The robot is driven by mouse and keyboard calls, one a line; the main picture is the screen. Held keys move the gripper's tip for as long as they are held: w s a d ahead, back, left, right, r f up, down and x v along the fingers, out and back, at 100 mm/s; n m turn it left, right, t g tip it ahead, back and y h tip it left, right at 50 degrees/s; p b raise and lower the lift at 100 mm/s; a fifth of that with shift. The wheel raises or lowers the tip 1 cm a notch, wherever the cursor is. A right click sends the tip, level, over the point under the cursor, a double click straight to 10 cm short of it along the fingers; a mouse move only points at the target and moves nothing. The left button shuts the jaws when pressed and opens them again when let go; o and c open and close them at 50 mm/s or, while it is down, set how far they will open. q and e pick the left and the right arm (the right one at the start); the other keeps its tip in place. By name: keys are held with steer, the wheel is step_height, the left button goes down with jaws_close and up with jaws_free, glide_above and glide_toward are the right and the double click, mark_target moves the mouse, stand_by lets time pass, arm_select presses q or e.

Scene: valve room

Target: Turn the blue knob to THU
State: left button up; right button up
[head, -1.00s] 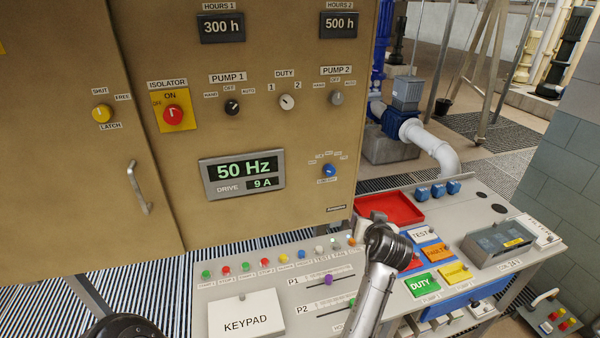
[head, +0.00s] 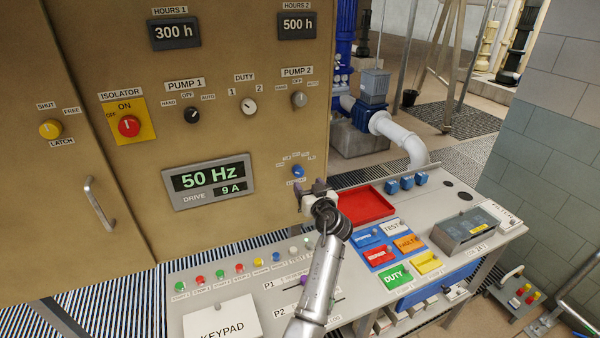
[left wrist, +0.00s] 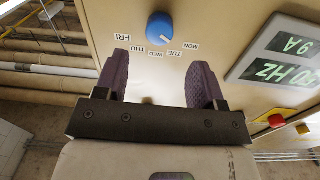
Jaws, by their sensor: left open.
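The blue knob (head: 297,171) is on the tan cabinet front, right of the drive display. Small day labels arc above it in the head view. The left wrist view shows the knob (left wrist: 160,28) close up, with MON, TUE, WED, THU (left wrist: 140,50) and FRI around it. Its small white mark seems to point near TUE. My left gripper (head: 314,190) is just below and right of the knob in the head view. Its purple fingers (left wrist: 157,82) are open and empty, and the knob lies beyond the gap between them, apart from the fingertips. My right gripper is out of view.
The console below holds a red tray (head: 364,205), coloured buttons, sliders and a KEYPAD cover (head: 222,318). The drive display (head: 210,180) is left of the knob. Other switches, including the red isolator (head: 129,126), sit higher on the cabinet.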

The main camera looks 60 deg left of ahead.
mark_target(299, 173)
arm_select(q)
steer(key=shift+w+a+p, duration=0.2)
steer(key=shift+a, duration=0.95)
steer(key=shift+w+a+p, duration=0.15)
steer(key=shift+w+a, duration=0.1)
steer(key=shift+a, duration=0.95)
steer(key=shift+w+a+p, duration=0.2)
steer(key=shift+a, duration=0.95)
steer(key=c, duration=0.9)
